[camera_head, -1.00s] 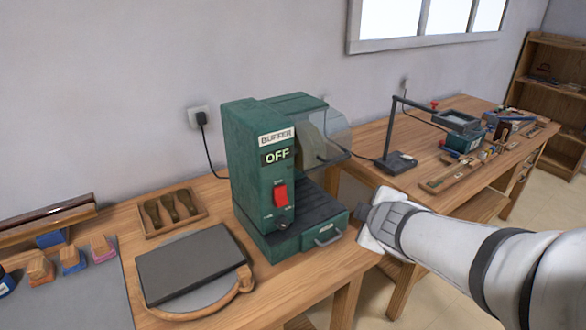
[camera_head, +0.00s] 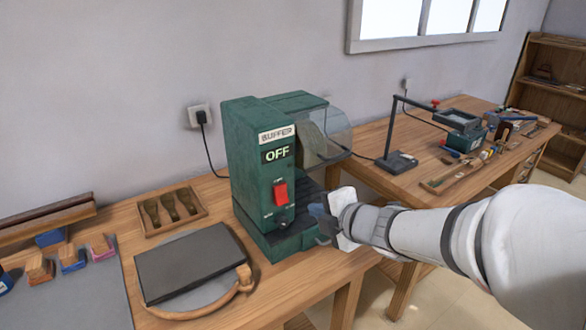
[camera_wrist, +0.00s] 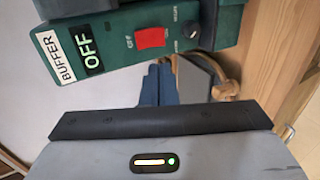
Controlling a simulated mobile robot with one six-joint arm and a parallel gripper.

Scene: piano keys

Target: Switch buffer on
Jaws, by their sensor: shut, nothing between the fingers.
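The green buffer machine (camera_head: 255,165) stands on the wooden table. Its front has a BUFFER label, a display reading OFF (camera_head: 277,153) and a red rocker switch (camera_head: 281,193) below. In the wrist view the red switch (camera_wrist: 151,38) lies just above the fingers, beside the OFF display (camera_wrist: 89,48). My gripper (camera_head: 318,213) is shut and empty, to the right of the switch and a little lower, in front of the machine's lower right part. Its dark fingertips (camera_wrist: 160,80) show in the wrist view, apart from the switch.
A dark slab on a round wooden-rimmed board (camera_head: 192,262) lies left of the machine. A wooden tray of brushes (camera_head: 168,210) sits behind it. A lamp (camera_head: 397,160) stands on the second table to the right. The space before the switch is clear.

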